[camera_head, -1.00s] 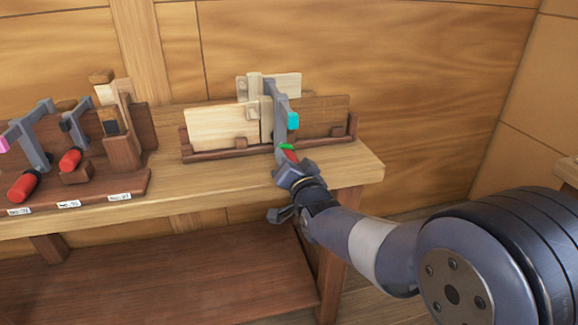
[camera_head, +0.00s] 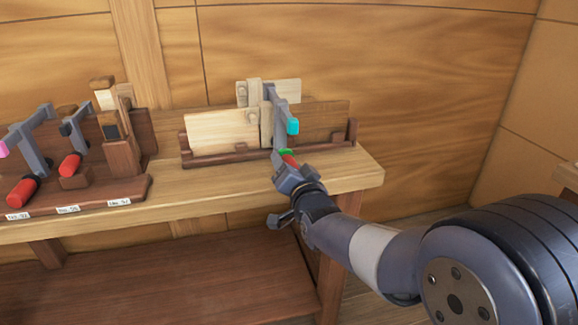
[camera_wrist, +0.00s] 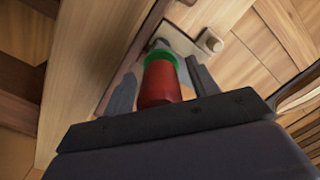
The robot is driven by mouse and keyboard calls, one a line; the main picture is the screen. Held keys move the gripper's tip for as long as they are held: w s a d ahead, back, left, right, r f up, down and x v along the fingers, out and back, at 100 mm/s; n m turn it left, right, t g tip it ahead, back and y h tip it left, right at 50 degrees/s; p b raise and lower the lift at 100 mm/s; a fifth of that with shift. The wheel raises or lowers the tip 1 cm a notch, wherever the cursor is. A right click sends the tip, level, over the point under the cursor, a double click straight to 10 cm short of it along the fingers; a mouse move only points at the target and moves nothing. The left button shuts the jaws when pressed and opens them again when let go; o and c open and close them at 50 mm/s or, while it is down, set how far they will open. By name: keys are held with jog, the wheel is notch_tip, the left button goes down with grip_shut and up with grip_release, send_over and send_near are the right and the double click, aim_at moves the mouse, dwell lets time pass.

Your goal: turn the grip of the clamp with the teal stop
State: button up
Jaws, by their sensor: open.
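The clamp with the teal stop (camera_head: 293,126) stands at the boards on the right part of the bench, its grey bar (camera_head: 279,110) running down toward me. Its red grip (camera_head: 290,161) with a green collar (camera_head: 286,152) points toward my gripper (camera_head: 287,174). In the wrist view the red grip (camera_wrist: 160,86) and green collar (camera_wrist: 161,57) lie between my two open fingers (camera_wrist: 163,85), with visible gaps on both sides. The far end of the clamp is mostly hidden in the wrist view.
Pale boards (camera_head: 222,131) stand in a dark wooden tray (camera_head: 225,155) around the clamp. On the left, a rack (camera_head: 85,195) holds other clamps with red grips (camera_head: 22,190), one with a pink stop (camera_head: 3,149). The bench top (camera_head: 215,180) between is clear.

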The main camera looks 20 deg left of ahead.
jog(key=v, duration=1)
jog(key=shift+s+d, duration=0.3)
dwell(0.7)
jog(key=x, duration=1.1)
jog(key=shift+s, duration=0.1)
